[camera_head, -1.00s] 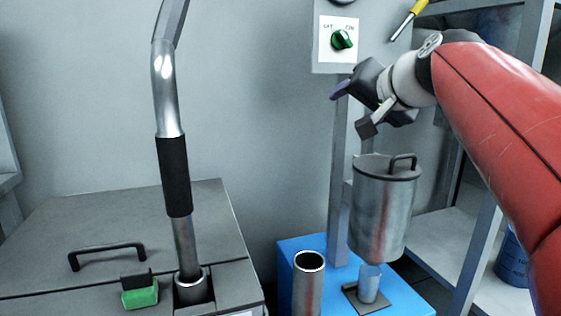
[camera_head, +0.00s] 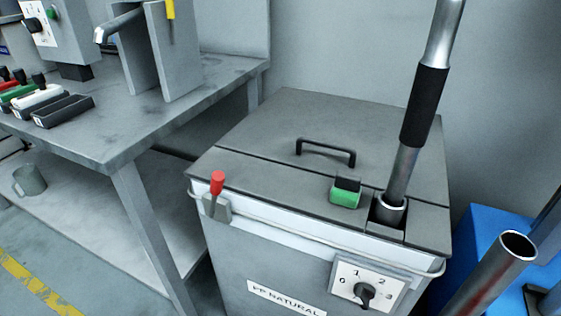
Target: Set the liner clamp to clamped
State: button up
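A grey bin (camera_head: 235,260) with a "PP NATURAL" label stands in the middle of the view. A small lever with a red knob (camera_head: 217,183) sits on a grey bracket (camera_head: 217,208) at the bin's front left, over the white liner edge (camera_head: 290,234); it looks like the liner clamp. The lever points roughly upward. No mark shows whether that is clamped. My gripper is out of view.
A black-gripped suction pipe (camera_head: 425,105) rises from the bin lid. A green rocker switch (camera_head: 345,193), a black lid handle (camera_head: 325,148) and a rotary dial (camera_head: 365,291) are nearby. A grey workbench (camera_head: 120,120) stands left; an open metal tube (camera_head: 515,250) is at right.

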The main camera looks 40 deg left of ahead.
aim_at(217, 178)
jog(key=u, duration=2.35)
